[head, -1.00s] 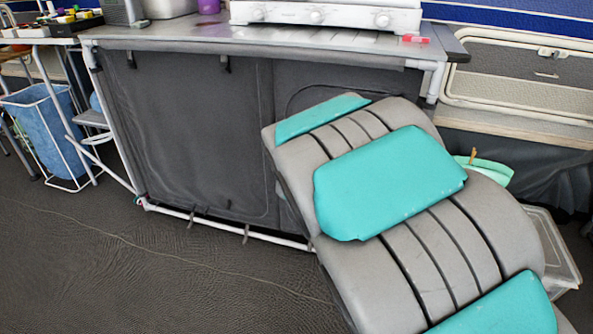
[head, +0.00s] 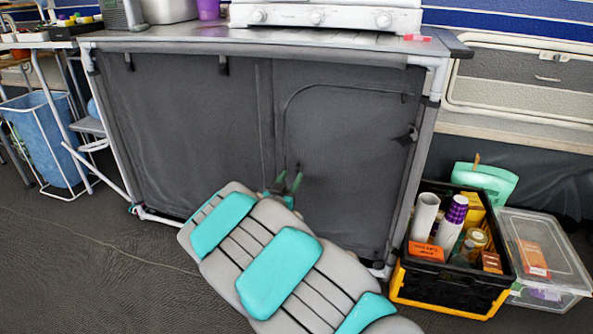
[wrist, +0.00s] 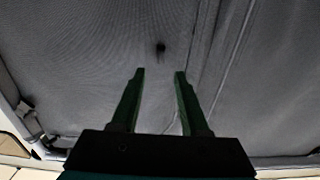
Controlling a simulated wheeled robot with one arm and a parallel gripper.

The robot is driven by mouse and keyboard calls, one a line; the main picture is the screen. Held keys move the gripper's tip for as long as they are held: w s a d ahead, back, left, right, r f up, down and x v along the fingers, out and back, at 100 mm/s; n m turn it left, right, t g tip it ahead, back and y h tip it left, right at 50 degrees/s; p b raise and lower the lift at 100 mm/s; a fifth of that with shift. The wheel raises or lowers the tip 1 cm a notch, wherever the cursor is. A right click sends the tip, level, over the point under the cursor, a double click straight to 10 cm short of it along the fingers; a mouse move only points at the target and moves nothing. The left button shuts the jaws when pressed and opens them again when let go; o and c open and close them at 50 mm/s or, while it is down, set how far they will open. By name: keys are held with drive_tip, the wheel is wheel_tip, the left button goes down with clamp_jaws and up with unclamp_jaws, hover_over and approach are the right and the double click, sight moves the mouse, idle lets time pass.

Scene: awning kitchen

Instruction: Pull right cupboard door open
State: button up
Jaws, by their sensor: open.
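The right cupboard door (head: 350,165) is a dark grey fabric panel with a curved zip-like seam, right of the central vertical seam in the head view. It looks shut and flat. My gripper (head: 287,182), with its dark green fingers, is open in front of the door's left edge, near the central seam. In the wrist view the open fingers (wrist: 160,72) point at the grey panel (wrist: 90,60), with nothing between them. A small dark spot (wrist: 160,47) shows just beyond the fingertips. I cannot tell whether the fingers touch the panel.
The left cupboard panel (head: 185,130) is flat grey fabric. A stove (head: 325,17) stands on the worktop. A black and yellow crate (head: 450,280) of bottles and rolls and a clear box (head: 565,265) stand right of the cupboard.

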sight(297, 168)
drive_tip(key=shift+x, duration=2.95)
clamp_jaws()
